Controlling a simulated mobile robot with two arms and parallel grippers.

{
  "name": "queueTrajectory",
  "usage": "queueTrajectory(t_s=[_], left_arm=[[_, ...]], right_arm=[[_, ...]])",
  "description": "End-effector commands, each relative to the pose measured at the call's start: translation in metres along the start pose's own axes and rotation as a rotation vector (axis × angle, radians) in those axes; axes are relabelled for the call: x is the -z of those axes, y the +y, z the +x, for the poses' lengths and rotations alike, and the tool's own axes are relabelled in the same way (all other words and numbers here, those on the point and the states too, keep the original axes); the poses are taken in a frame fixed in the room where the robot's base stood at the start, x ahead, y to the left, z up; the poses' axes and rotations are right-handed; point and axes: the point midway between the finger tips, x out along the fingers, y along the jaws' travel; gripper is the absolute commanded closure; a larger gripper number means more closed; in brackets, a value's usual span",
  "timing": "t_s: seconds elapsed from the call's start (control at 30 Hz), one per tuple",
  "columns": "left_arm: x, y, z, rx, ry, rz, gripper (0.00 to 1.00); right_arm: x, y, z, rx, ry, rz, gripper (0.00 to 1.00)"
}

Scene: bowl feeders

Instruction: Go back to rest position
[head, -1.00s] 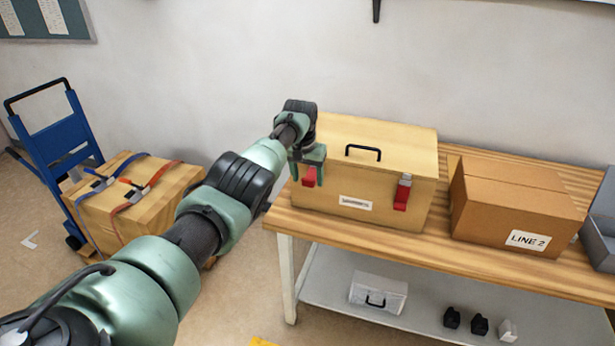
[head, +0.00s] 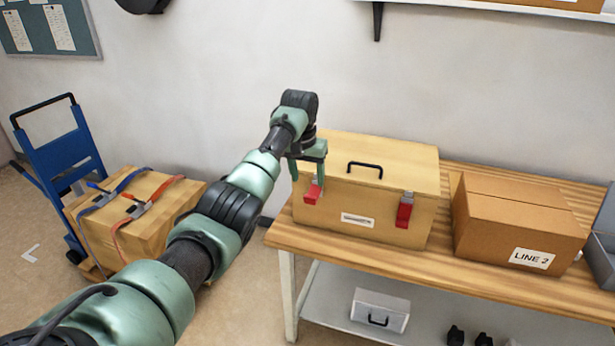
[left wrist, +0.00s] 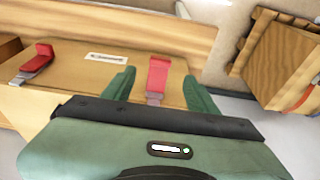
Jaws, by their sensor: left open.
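A pale wooden box (head: 380,190) with a black top handle and a label stands on the wooden workbench (head: 345,250), lid down. Its front has two red latches. My left gripper (head: 307,178) is open at the front of the left red latch (head: 312,195). In the left wrist view my left gripper (left wrist: 160,85) has its two green fingers apart, with that red latch (left wrist: 158,75) showing between them; I cannot tell whether they touch it. The right red latch (head: 404,212) also shows in the left wrist view (left wrist: 37,62). My right gripper is not in view.
A cardboard box (head: 520,220) marked LINE 2 and a grey bin (head: 602,250) stand to the right. A white case (head: 380,312) sits on the lower shelf. A blue hand truck (head: 62,160) with a strapped wooden crate (head: 150,225) stands at left. Space above the box is free.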

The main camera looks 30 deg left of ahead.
Motion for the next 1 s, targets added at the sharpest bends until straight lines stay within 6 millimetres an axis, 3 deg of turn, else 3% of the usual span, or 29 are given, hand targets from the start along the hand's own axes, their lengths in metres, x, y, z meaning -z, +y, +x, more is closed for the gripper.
queueTrajectory(t_s=[0.37, 0.47, 0.53, 0.67, 0.8, 1.0], left_arm=[[-0.001, 0.001, 0.002, 0.001, 0.000, 0.003, 0.42], [-0.009, 0.006, 0.016, 0.012, -0.003, 0.027, 0.42], [-0.024, 0.016, 0.036, 0.025, -0.005, 0.063, 0.42], [-0.073, 0.043, 0.088, 0.049, -0.005, 0.166, 0.42], [-0.145, 0.072, 0.134, 0.051, 0.003, 0.272, 0.42], [-0.265, 0.103, 0.164, 0.016, 0.016, 0.379, 0.42]], right_arm=[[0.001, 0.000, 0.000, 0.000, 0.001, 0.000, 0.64], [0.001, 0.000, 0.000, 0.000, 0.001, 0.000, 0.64], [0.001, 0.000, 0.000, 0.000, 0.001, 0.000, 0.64], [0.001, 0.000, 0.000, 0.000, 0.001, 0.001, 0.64], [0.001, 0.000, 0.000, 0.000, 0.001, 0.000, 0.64], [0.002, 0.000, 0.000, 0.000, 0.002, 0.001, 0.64]])
